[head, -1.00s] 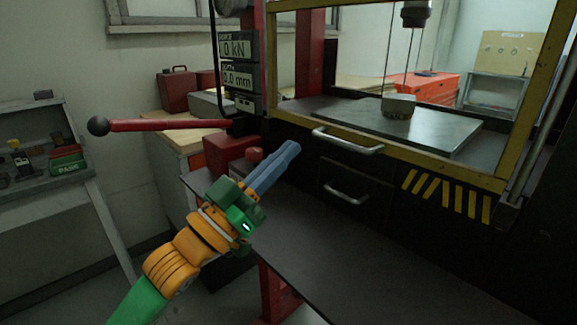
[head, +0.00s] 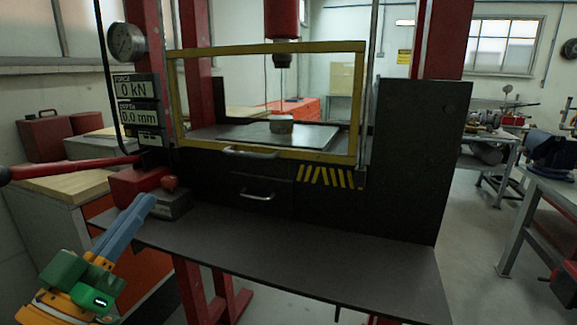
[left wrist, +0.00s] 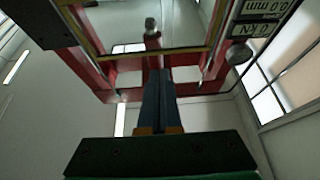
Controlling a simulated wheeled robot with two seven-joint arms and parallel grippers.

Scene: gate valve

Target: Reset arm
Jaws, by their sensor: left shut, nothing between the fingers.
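My left gripper (head: 138,218) comes in from the lower left in the head view, its blue fingers together and empty. It is in front of the press, near the left end of the dark shelf (head: 300,258) and beside the red-and-grey box. In the left wrist view the closed fingers (left wrist: 160,95) point toward the press frame. The red lever (head: 75,168) of the press is at the left, apart from the gripper; its knob end is at the picture's edge. My right gripper is in neither view.
A red button (head: 169,182) tops the box on the shelf. A workbench (head: 545,180) with a vise stands at the right. The shelf's middle is clear.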

